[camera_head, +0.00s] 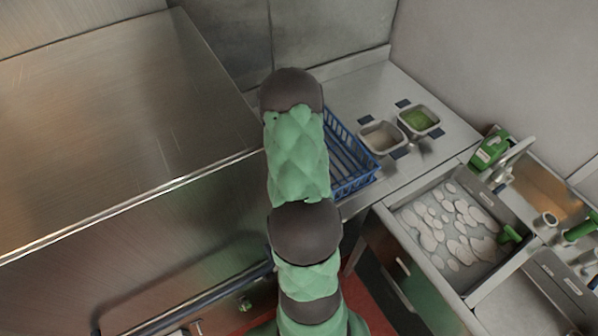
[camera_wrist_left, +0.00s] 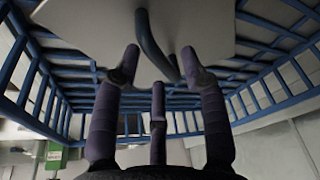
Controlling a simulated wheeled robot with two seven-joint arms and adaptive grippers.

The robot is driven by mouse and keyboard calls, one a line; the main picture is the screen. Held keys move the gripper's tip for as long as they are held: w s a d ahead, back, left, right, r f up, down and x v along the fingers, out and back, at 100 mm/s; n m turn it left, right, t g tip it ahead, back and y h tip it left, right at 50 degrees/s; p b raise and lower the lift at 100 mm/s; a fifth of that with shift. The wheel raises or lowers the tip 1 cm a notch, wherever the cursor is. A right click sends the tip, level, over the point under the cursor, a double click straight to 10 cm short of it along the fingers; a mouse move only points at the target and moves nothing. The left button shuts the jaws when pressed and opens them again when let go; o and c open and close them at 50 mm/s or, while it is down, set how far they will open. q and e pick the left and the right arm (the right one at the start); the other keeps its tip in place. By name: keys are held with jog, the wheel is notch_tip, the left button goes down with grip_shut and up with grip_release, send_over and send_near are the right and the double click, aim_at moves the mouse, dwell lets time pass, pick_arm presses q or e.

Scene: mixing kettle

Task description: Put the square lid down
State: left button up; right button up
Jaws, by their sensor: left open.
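The square lid (camera_wrist_left: 195,28) shows in the left wrist view as a pale plate with a dark curved handle (camera_wrist_left: 150,40). It lies within the outline of the blue basket (camera_wrist_left: 275,82). My left gripper (camera_wrist_left: 160,62) is open, its fingertips close to the handle on both sides. I cannot tell whether they touch it. In the head view my arm covers part of the blue basket (camera_head: 356,182), and the lid and left gripper are hidden. My right gripper is in neither view.
Two small metal pans, one with pale contents (camera_head: 382,137) and one with green (camera_head: 418,120), stand right of the basket. A sunken tray (camera_head: 412,197) holds pale slices.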

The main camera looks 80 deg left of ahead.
pick_arm(q)
jog(key=p+v, duration=0.2)
jog(key=v, duration=1)
dwell(1.1)
